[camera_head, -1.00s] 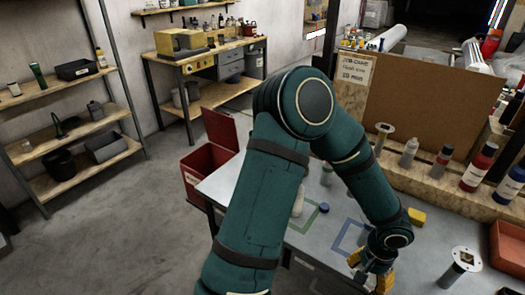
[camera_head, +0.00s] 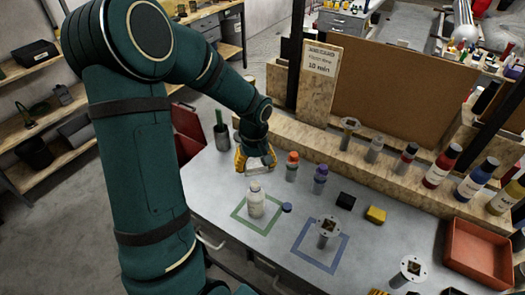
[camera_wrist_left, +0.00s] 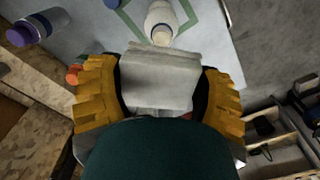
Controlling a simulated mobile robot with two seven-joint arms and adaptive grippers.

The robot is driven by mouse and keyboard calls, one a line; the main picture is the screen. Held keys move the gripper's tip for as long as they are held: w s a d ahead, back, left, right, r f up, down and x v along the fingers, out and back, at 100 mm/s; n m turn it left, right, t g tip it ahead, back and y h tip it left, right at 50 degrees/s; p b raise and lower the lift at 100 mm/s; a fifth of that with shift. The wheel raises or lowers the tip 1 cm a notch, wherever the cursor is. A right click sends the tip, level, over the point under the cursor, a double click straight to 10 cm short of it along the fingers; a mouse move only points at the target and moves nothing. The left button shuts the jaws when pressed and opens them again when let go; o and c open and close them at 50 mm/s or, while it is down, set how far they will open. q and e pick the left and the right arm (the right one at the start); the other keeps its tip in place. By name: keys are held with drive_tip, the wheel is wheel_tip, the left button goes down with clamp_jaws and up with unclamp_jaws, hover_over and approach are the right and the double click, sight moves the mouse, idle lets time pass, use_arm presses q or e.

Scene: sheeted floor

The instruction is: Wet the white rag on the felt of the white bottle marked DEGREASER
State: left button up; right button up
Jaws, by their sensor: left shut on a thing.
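My left gripper (camera_head: 256,160) is shut on the white rag (camera_wrist_left: 158,78), a folded pad spanning its yellow fingers in the left wrist view. In the head view it is above the table's far left part, behind the white bottle (camera_head: 255,200). The bottle stands upright in a green outline, uncapped, with a pale top; its marking is not readable. In the wrist view the bottle (camera_wrist_left: 160,20) is just beyond the rag's edge; contact cannot be told. A blue cap (camera_head: 286,208) lies beside it. A yellow sliver at the head view's bottom edge may be my right gripper.
Orange-capped (camera_head: 292,166) and purple-capped (camera_head: 319,178) bottles stand right of the gripper. A metal flanged part (camera_head: 327,232) stands in a blue outline (camera_head: 300,250). A black block (camera_head: 345,200), yellow block (camera_head: 375,214) and red tray (camera_head: 478,252) are further right.

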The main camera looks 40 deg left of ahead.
sight(255, 185)
use_arm(q)
drive_tip(key=shift+s+f, duration=0.2)
drive_tip(key=shift+f, duration=0.15)
use_arm(e)
drive_tip(key=shift+s+f, duration=0.1)
drive_tip(key=shift+s, duration=0.05)
use_arm(q)
drive_tip(key=shift+s+f+b, duration=0.1)
drive_tip(key=shift+f+b, duration=0.2)
drive_tip(key=shift+f, duration=0.3)
use_arm(e)
drive_tip(key=shift+s+f, duration=0.1)
drive_tip(key=shift+f, duration=0.05)
use_arm(q)
drive_tip(key=shift+f+b, duration=1.1)
drive_tip(key=shift+f, duration=0.95)
use_arm(e)
drive_tip(key=shift+f, duration=1.15)
use_arm(q)
drive_tip(key=shift+f+b, duration=0.55)
drive_tip(key=shift+b, duration=0.15)
use_arm(e)
drive_tip(key=shift+f, duration=0.65)
use_arm(q)
drive_tip(key=shift+r, duration=0.1)
